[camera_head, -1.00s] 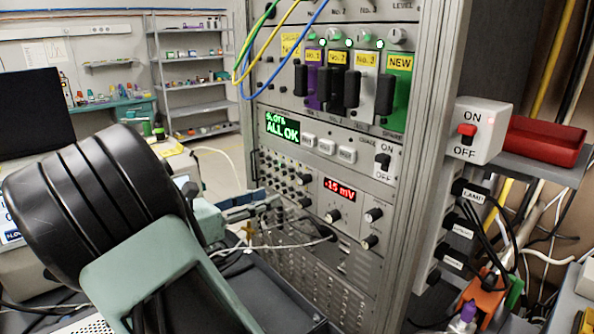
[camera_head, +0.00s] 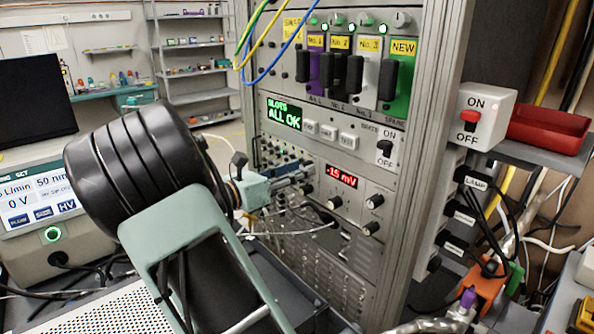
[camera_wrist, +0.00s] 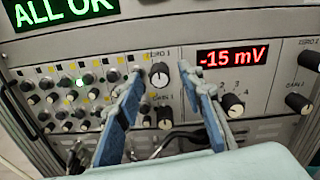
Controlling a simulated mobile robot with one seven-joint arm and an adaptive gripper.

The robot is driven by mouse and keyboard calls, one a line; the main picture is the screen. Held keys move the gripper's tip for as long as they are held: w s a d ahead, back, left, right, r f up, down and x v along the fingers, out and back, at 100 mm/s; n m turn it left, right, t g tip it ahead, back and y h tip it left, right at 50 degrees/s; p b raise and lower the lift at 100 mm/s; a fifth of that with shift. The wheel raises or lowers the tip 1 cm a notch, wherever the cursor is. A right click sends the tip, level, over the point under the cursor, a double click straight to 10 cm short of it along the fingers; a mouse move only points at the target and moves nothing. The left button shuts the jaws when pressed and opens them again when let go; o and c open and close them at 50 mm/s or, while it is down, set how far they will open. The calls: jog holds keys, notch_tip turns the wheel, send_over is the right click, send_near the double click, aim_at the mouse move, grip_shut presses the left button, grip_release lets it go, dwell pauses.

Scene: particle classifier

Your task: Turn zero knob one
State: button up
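The zero knob one (camera_wrist: 160,75), a black knob with a light pointer, sits on the grey panel left of the red display (camera_wrist: 232,57), which reads -15 mV. My gripper (camera_wrist: 162,82) is open, its two blue fingers pointing at the panel with the knob between their tips in the wrist view. I cannot tell whether the fingertips touch it. A gain knob (camera_wrist: 164,119) is just below, between the fingers. In the head view my gripper (camera_head: 303,178) is up close to the panel, left of the display (camera_head: 341,175), and the zero knob is hidden there.
Rows of small knobs (camera_wrist: 80,90) lie left. Cables (camera_head: 300,230) hang below my gripper. A switch box (camera_head: 481,115) stands right of the rack.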

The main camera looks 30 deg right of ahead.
jog(key=shift+c, duration=0.2)
grip_shut()
jog(key=shift+m, duration=0.4)
jog(key=shift+f+m+b, duration=0.15)
jog(key=shift+m+b, duration=3.7)
jog(key=shift+m, duration=1.55)
